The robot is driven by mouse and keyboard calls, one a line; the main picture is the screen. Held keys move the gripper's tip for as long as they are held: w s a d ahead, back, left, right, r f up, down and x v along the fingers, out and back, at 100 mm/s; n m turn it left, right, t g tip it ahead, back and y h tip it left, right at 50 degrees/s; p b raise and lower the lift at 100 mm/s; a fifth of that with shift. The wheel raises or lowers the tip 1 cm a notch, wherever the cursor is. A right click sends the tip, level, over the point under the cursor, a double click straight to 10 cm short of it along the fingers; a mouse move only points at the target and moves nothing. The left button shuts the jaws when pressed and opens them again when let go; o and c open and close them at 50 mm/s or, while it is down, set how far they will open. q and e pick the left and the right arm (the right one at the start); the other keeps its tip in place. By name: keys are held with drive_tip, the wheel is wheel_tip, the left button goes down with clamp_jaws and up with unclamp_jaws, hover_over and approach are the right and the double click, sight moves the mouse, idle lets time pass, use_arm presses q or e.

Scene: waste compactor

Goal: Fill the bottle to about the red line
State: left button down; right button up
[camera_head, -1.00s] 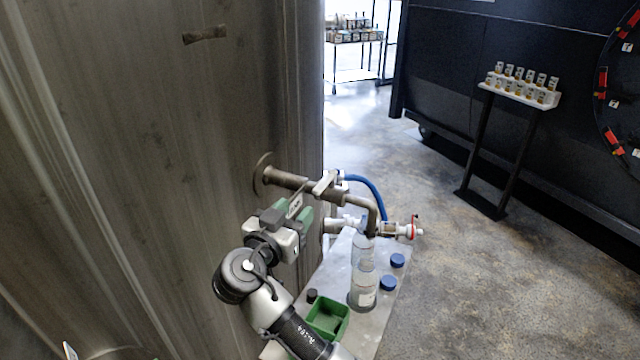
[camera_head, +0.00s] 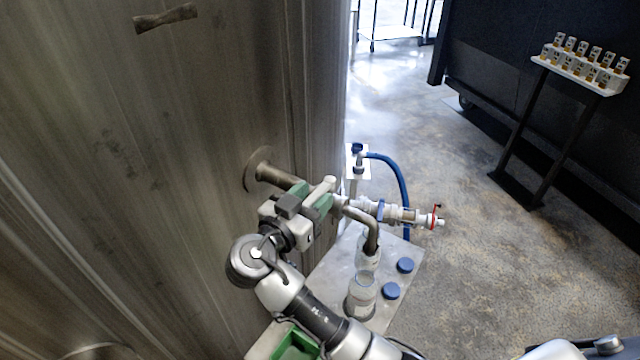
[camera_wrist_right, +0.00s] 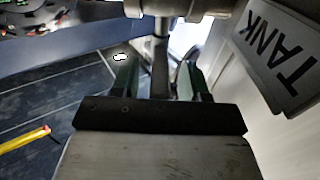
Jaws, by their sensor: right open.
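My right gripper (camera_head: 312,197) is at the metal pipe (camera_head: 272,174) that comes out of the tank (camera_head: 220,90). In the right wrist view its green fingers (camera_wrist_right: 158,80) are open, with a grey metal valve stem (camera_wrist_right: 160,52) between them and slightly beyond. The pipe's curved spout (camera_head: 372,236) points down above the clear bottle (camera_head: 361,296), which stands upright on a metal table. I cannot make out a red line or the liquid level. My left gripper is not in view.
Two blue caps (camera_head: 391,291) and a green bin (camera_head: 296,346) are on the table (camera_head: 330,270). A white fitting with a red handle (camera_head: 436,214) and a blue hose (camera_head: 400,180) stand behind. A TANK label (camera_wrist_right: 275,50) hangs close beside the gripper.

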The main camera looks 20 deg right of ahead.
drive_tip(key=shift+s+a, duration=0.15)
drive_tip(key=shift+a, duration=0.05)
drive_tip(key=shift+c, duration=0.7)
clamp_jaws()
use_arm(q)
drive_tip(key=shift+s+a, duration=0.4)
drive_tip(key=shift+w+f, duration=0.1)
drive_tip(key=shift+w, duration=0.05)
use_arm(e)
drive_tip(key=shift+d, duration=0.1)
